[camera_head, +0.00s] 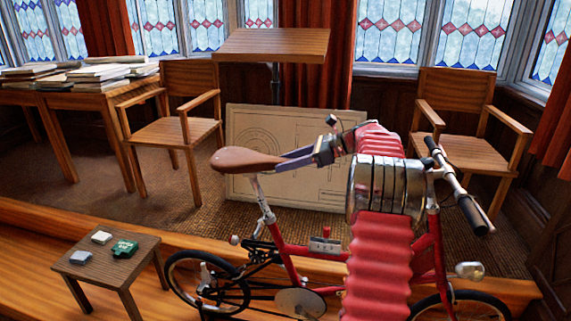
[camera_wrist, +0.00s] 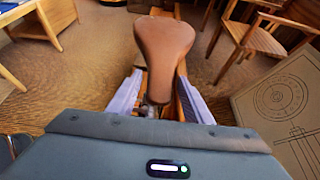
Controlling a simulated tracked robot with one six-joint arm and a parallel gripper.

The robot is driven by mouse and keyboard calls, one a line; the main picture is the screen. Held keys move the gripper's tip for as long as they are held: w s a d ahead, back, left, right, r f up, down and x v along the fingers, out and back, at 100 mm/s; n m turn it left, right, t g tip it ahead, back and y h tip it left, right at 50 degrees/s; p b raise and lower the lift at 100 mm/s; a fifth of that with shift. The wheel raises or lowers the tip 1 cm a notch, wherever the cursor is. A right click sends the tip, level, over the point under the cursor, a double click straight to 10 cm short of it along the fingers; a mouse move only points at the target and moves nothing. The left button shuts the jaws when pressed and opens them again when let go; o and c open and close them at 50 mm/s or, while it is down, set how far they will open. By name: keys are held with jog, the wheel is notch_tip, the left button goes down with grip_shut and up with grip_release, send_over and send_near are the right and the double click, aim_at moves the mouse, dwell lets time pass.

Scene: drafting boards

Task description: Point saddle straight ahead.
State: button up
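A brown saddle (camera_head: 245,160) sits on the seat post of a red bicycle (camera_head: 433,245). Its wide end is at the left and its nose points right, roughly towards the handlebar (camera_head: 455,185). Whether it lines up exactly with the frame I cannot tell. My gripper (camera_head: 290,160) is at the nose, coming from the handlebar side. In the wrist view, the saddle (camera_wrist: 165,45) lies between the two lavender fingers of my gripper (camera_wrist: 158,78), one on each side of the nose. Gaps show beside the nose, so the fingers look open. The seat post is mostly hidden there.
A small stool (camera_head: 115,270) with small boxes stands at lower left. Wooden chairs (camera_head: 185,130) (camera_head: 465,145), a desk with papers (camera_head: 85,100) and a leaning drawing board (camera_head: 245,190) are behind the bicycle. My red arm covers part of the bicycle.

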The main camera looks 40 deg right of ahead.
dwell(0.3)
jog(key=v, duration=1.3)
jog(key=shift+s+d, duration=0.25)
notch_tip(320, 180, down, 9)
jog(key=s+d+n+g+h, duration=0.1)
jog(key=d+n+h, duration=0.1)
jog(key=n, duration=0.1)
jog(key=s+a+f+n+g+h, duration=0.2)
jog(key=s+a+f+n+g, duration=0.15)
jog(key=a, duration=0.25)
jog(key=s+a+n+h, duration=0.1)
jog(key=s+a+n, duration=0.5)
jog(key=a, duration=0.7)
jog(key=s+a+r+n+h, duration=0.1)
jog(key=s+a+n, duration=0.5)
jog(key=a, duration=0.8)
jog(key=s+a+r+n+h, duration=0.1)
jog(key=s+a+n, duration=0.5)
jog(key=a, duration=0.8)
jog(key=shift+s+n+h, duration=0.15)
jog(key=shift+n+h, duration=0.25)
jog(key=shift+n, duration=0.45)
jog(key=shift+s+n+h, duration=0.15)
jog(key=shift+n+h, duration=0.25)
jog(key=shift+n, duration=0.4)
